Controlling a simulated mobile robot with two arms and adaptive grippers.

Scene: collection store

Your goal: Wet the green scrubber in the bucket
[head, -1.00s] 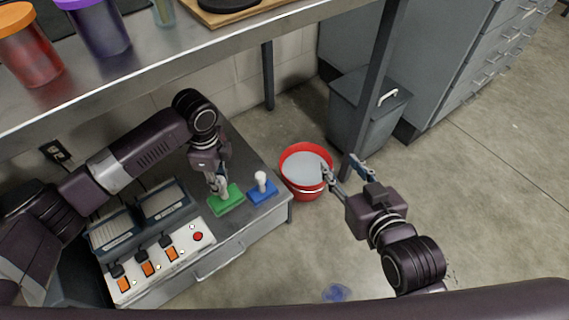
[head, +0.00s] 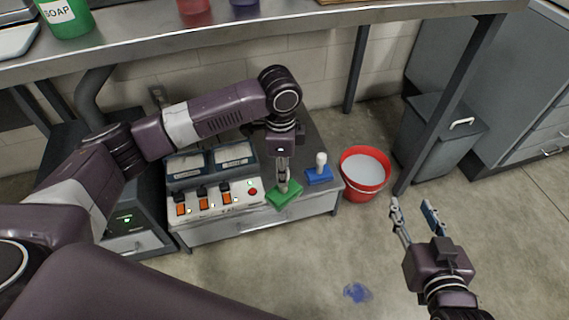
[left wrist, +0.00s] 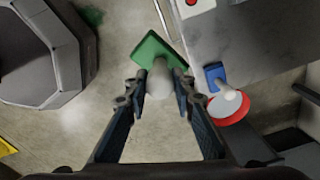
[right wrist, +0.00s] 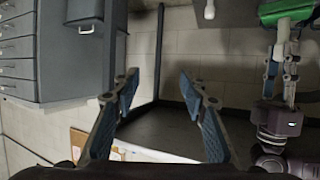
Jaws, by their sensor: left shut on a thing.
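The green scrubber (head: 284,197) has a green block and a pale handle. My left gripper (head: 283,184) is shut on its handle and holds it tilted by the front edge of the low cabinet. In the left wrist view the handle (left wrist: 160,84) sits between the fingers, with floor behind the green block (left wrist: 152,48). The red bucket (head: 347,181), with pale water (head: 366,168) in it, stands on the floor right of the cabinet; the scrubber is apart from it. My right gripper (head: 414,212) is open and empty, in front and right of the bucket; its spread fingers show in the right wrist view (right wrist: 157,78).
A blue scrubber (head: 318,176) stands upright on the cabinet top, between green scrubber and bucket. A switch panel (head: 220,195) lies left. A table leg (head: 450,105) and grey bin (head: 440,140) stand right of the bucket. A blue stain (head: 357,292) marks the open floor.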

